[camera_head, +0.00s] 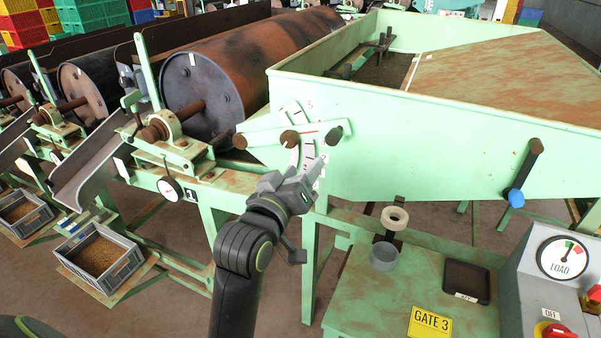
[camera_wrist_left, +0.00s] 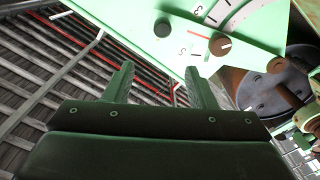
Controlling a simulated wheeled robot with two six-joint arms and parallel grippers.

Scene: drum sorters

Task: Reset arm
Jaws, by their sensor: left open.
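My left gripper (camera_head: 308,180) is held up in front of the light green hopper (camera_head: 430,150), just below a curved white scale plate (camera_head: 308,150) and its pointer arm with brown knobs (camera_head: 290,138). In the left wrist view the two fingers of the left gripper (camera_wrist_left: 158,82) stand apart with nothing between them. The scale plate (camera_wrist_left: 232,12) and a brown knob (camera_wrist_left: 220,45) show beyond the fingertips there. I cannot tell the exact gap between the gripper and the plate. My right gripper is not in view.
A rusty drum (camera_head: 205,95) lies left of the hopper. A load gauge (camera_head: 562,258) stands at far right. Grey bins (camera_head: 130,268) sit low left.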

